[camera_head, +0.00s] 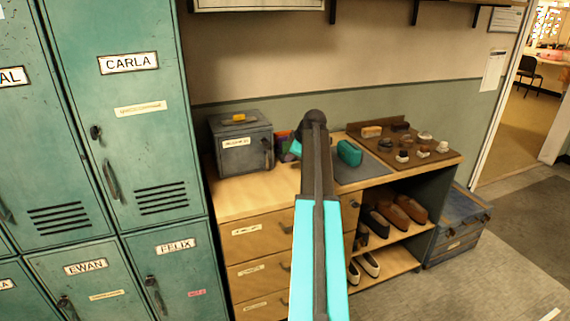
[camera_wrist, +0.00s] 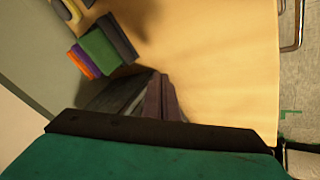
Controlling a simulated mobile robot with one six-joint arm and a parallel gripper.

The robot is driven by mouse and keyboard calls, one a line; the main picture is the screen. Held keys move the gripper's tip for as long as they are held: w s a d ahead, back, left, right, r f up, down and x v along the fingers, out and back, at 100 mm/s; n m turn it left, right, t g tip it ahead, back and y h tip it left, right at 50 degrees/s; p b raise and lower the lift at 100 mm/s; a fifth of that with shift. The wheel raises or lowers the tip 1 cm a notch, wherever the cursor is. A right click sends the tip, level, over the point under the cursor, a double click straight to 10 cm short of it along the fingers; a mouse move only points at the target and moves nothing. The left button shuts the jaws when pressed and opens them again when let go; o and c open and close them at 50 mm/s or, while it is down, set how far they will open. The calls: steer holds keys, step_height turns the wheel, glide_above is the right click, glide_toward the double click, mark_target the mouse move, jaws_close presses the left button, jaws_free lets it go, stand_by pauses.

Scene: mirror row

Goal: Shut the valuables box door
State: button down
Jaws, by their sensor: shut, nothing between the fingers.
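The valuables box (camera_head: 225,132) is a grey metal box at the left back of the wooden counter in the head view. Its labelled door (camera_head: 246,158) faces the front and has a dark handle at its right side. It looks flush or nearly so; I cannot tell if a gap remains. My gripper is mostly hidden behind my arm in the head view, to the right of the box. In the wrist view my gripper (camera_wrist: 153,85) shows as dark fingers close together with nothing between them, above the counter top. I cannot make out the box there.
A teal case (camera_head: 349,153) lies on a grey mat, with a brown tray (camera_head: 384,144) of brushes and small jars at right. Green lockers (camera_head: 150,190) stand left.

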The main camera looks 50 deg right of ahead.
steer(key=r, duration=0.1)
steer(key=s+r, duration=0.2)
steer(key=shift+s+d+r, duration=0.15)
steer(key=shift+s+d, duration=0.05)
steer(key=shift+d, duration=0.05)
stand_by(0.4)
